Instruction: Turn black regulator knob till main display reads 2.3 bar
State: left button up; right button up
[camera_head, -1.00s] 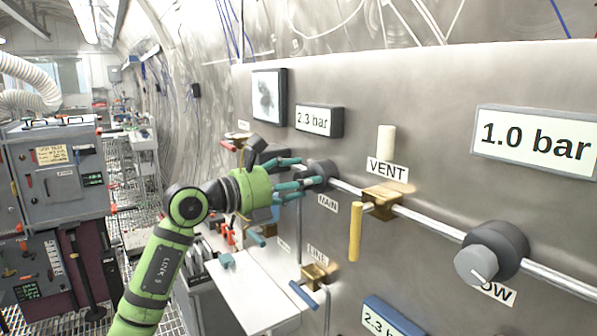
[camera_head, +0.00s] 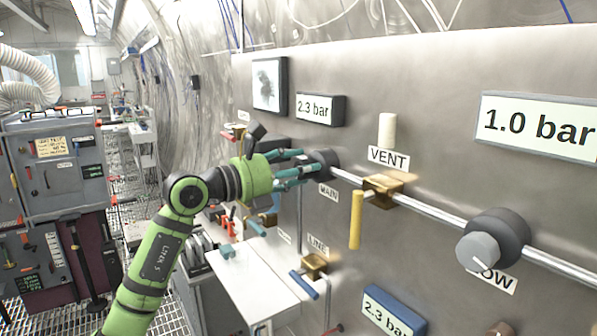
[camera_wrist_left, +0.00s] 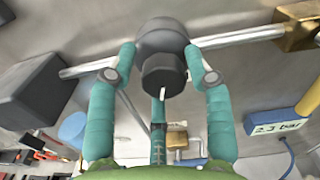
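The black regulator knob (camera_head: 325,163) is on the steel panel above the MAIN label (camera_head: 328,192). In the left wrist view the knob (camera_wrist_left: 163,75) has a white mark at its lower edge. The main display (camera_head: 314,109) above it reads 2.3 bar. My left gripper (camera_head: 303,165) is at the knob. In the left wrist view its teal fingers (camera_wrist_left: 161,58) stand apart on both sides of the knob, with small gaps showing, and a third finger is below. My right gripper is not in view.
A brass valve with a yellow handle (camera_head: 356,220) and a pipe lie right of the knob. A grey LOW knob (camera_head: 478,250) sits near a 1.0 bar display (camera_head: 537,126). A blue-framed display (camera_head: 388,315) is lower down. A white shelf (camera_head: 250,285) is below my arm.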

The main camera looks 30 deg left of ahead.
pick_arm(q)
jog(key=shift+d, duration=0.1)
jog(key=v, duration=1.2)
dwell(0.5)
